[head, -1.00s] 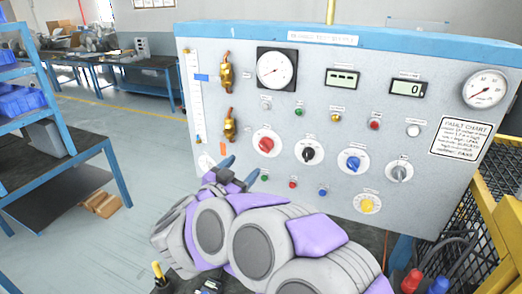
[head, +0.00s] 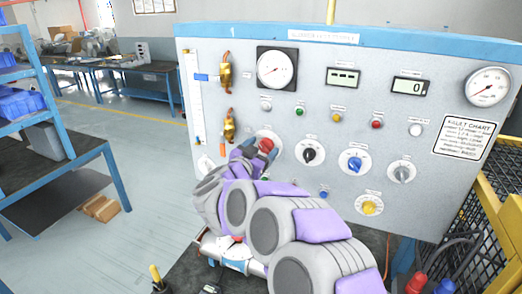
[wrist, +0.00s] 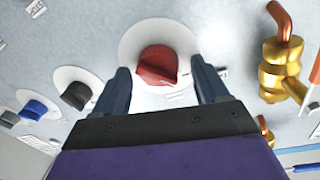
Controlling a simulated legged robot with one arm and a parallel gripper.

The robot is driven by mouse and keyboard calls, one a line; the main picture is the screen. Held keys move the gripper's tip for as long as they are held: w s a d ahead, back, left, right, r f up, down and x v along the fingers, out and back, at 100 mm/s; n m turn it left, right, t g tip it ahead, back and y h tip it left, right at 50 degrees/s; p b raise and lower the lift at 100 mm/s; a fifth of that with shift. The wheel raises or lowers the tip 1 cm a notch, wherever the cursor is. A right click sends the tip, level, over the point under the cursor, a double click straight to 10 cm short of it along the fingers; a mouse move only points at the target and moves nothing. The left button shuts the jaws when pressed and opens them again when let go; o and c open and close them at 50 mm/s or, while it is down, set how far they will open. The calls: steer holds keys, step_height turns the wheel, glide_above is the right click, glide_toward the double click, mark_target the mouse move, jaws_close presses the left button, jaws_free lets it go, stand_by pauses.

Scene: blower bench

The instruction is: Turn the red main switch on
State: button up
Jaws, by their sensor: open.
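The red main switch (head: 266,145) is a red rotary knob on a round white plate, on the left part of the grey panel (head: 230,60). In the wrist view the red knob (wrist: 157,66) sits between the two blue fingers of my gripper (wrist: 160,82). The fingers are apart, with a gap on each side of the knob. In the head view my gripper (head: 257,149) is at the knob, and my arm hides the lower part of its plate. Whether the fingertips touch the panel cannot be told.
Black (head: 310,152), blue (head: 355,161) and grey (head: 401,172) knobs stand in a row to the right, with a yellow knob (head: 369,207) below. A brass valve (head: 230,126) is close on the left. A yellow cage (head: 490,215) stands at the right.

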steer(key=c, duration=1)
steer(key=shift+c, duration=0.2)
steer(key=shift+m, duration=0.4)
steer(key=m, duration=0.2)
steer(key=shift+r+m, duration=0.1)
steer(key=shift+m, duration=0.2)
steer(key=m, duration=0.5)
steer(key=shift+d+g+y+b, duration=0.15)
steer(key=shift+g+y+b, duration=0.15)
steer(key=shift+b, duration=0.1)
steer(key=m, duration=0.1)
steer(key=m+b, duration=0.1)
steer(key=m, duration=0.1)
steer(key=m+b, duration=0.1)
steer(key=shift+s+f+m+y, duration=0.1)
steer(key=shift+f+m+y, duration=0.15)
steer(key=shift+m+y, duration=0.05)
steer(key=shift+d+f+m+y+b, duration=0.15)
steer(key=shift+m+y+b, duration=0.15)
steer(key=shift+m+b, duration=1.45)
steer(key=shift+m, duration=0.35)
